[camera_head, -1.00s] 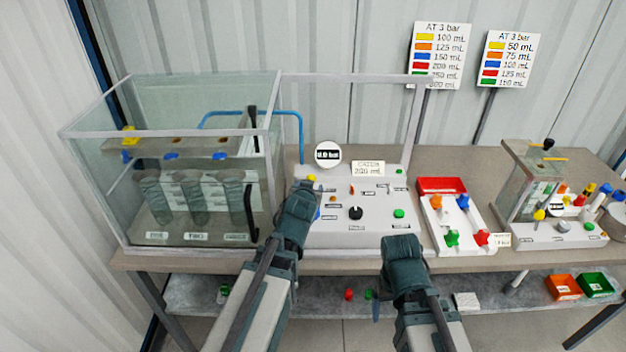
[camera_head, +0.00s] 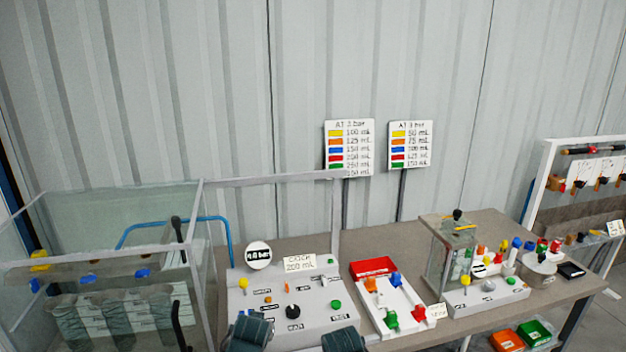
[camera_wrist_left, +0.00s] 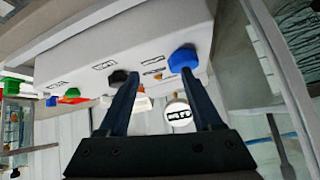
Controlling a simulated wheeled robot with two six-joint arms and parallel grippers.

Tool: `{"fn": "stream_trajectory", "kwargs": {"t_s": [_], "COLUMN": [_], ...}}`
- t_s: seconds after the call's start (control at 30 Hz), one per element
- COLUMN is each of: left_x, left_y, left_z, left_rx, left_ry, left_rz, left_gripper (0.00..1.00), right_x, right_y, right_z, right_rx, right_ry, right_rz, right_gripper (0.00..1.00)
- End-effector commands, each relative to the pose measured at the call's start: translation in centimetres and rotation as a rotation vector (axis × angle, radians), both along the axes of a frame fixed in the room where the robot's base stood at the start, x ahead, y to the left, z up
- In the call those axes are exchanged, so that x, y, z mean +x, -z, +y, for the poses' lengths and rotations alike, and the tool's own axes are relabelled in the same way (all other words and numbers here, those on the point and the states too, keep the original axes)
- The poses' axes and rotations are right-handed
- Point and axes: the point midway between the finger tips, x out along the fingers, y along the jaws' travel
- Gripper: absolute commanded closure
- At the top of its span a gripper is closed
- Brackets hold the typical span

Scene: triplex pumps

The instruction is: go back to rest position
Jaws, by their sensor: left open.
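My left gripper shows in the left wrist view (camera_wrist_left: 158,78), its two dark fingers apart with nothing held between them. In front of it, partly upside down in that view, is the white control panel (camera_wrist_left: 75,40) with a blue knob (camera_wrist_left: 183,59). In the head view only dark wrist parts of both arms show at the bottom edge, in front of the panel (camera_head: 318,317). My left arm (camera_head: 250,334) is at the panel's lower left and my right arm (camera_head: 342,341) at its lower right. The right jaws cannot be made out.
The glass tank (camera_head: 100,268) stands at the left. A white tray with a red bin (camera_head: 373,267) and coloured knobs is right of the panel. A small glass unit (camera_head: 447,252) stands further right. Orange (camera_head: 506,340) and green (camera_head: 535,332) bins sit lower right.

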Motion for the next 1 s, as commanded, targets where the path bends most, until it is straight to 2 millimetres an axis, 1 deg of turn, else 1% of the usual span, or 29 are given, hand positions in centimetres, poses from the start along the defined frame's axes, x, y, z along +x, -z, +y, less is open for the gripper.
{"fn": "stream_trajectory", "kwargs": {"t_s": [0.03,0.07,0.1,0.17,0.2,0.3,0.4,0.43,0.5,0.6,1.0], "left_x": [-1.8,-3.0,-4.7,-7.3,-9.0,-12.8,-15.6,-16.2,-17.2,-17.8,-17.8], "left_y": [1.4,2.3,3.3,4.4,5.0,5.8,6.1,6.1,6.1,6.1,6.1], "left_z": [-2.1,-3.0,-4.3,-6.0,-7.0,-8.8,-9.9,-10.1,-10.4,-10.6,-10.5], "left_rx": [0.003,0.008,0.014,0.026,0.033,0.053,0.071,0.074,0.081,0.085,0.084], "left_ry": [0.033,0.051,0.076,0.114,0.14,0.197,0.238,0.247,0.262,0.27,0.269], "left_rz": [0.101,0.167,0.254,0.375,0.451,0.613,0.726,0.75,0.791,0.815,0.814], "left_gripper": [0.34,0.34,0.34,0.34,0.34,0.34,0.34,0.34,0.34,0.34,0.34], "right_x": [0.0,0.0,0.0,0.0,0.0,0.0,0.0,0.0,0.0,0.0,0.0], "right_y": [0.0,0.0,0.0,0.0,0.0,0.0,0.0,0.0,0.0,0.0,0.0], "right_z": [0.0,0.0,0.0,0.0,0.0,0.0,0.0,0.0,0.0,0.0,0.0], "right_rx": [0.0,0.0,0.0,0.0,0.0,0.0,0.0,0.0,0.0,0.0,0.0], "right_ry": [0.0,0.0,0.0,0.0,0.0,0.0,0.0,0.0,0.0,0.0,0.0], "right_rz": [0.0,0.0,0.0,0.0,0.0,0.0,0.0,0.0,0.0,0.0,0.0], "right_gripper": [0.16,0.16,0.16,0.16,0.16,0.16,0.16,0.16,0.16,0.16,0.16]}}
